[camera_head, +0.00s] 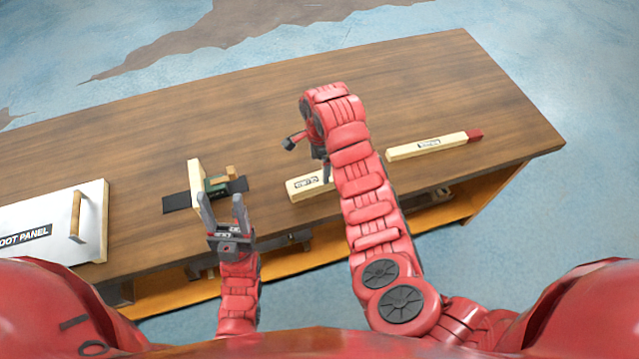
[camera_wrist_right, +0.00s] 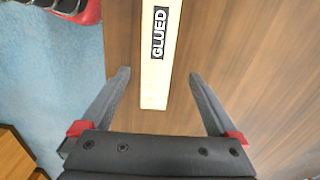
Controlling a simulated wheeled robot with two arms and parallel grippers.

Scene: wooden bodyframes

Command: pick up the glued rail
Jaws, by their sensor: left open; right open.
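The glued rail is a pale wooden bar marked "GLUED" and fills the upper middle of the right wrist view (camera_wrist_right: 158,75). Its near end lies between the two spread fingers of my right gripper (camera_wrist_right: 159,73), which is open, with gaps on both sides. In the head view a pale labelled rail (camera_head: 305,187) lies near the table's front edge, partly hidden behind my right arm. My right gripper (camera_head: 310,148) is over that spot, mostly hidden by its own wrist. My left gripper (camera_head: 222,203) is open and empty in front of a small wooden-and-green assembly.
A second pale bar with a red end (camera_head: 427,147) lies to the right. The assembly with a pale upright board (camera_head: 196,180) sits on a dark strip. A white panel (camera_head: 50,228) with a wooden handle lies at the left. The back of the brown table (camera_head: 230,115) is clear.

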